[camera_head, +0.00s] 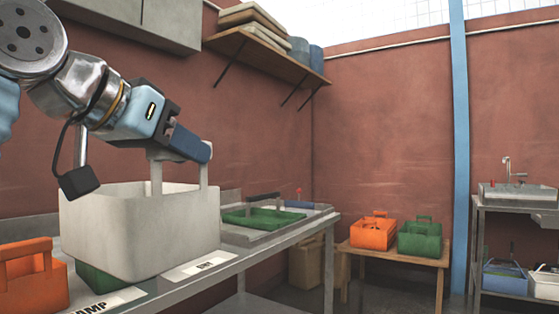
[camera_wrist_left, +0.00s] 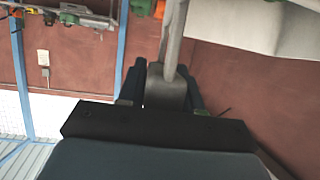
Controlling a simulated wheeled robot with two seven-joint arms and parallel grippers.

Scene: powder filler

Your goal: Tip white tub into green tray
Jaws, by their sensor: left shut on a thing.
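The white tub (camera_head: 139,235) is a large, deep box with a raised handle (camera_head: 156,178). My left gripper (camera_head: 178,150) is shut on the top of this handle, above the tub's right part. The tub looks about level and hangs at the front of the bench; its inside is mostly hidden. In the left wrist view, the gripper (camera_wrist_left: 165,88) holds the grey handle between dark fingers, and part of the white tub (camera_wrist_left: 255,32) shows at the upper right. A green tray (camera_head: 262,218) lies on the bench behind and right of the tub. My right gripper is out of view.
An orange carrier (camera_head: 36,284) stands left of the tub. A green item (camera_head: 92,279) is partly hidden under it. The bench (camera_head: 258,240) bears labels at its front edge. A wooden table (camera_head: 392,254) at the back holds orange and green carriers. A sink stand is far right.

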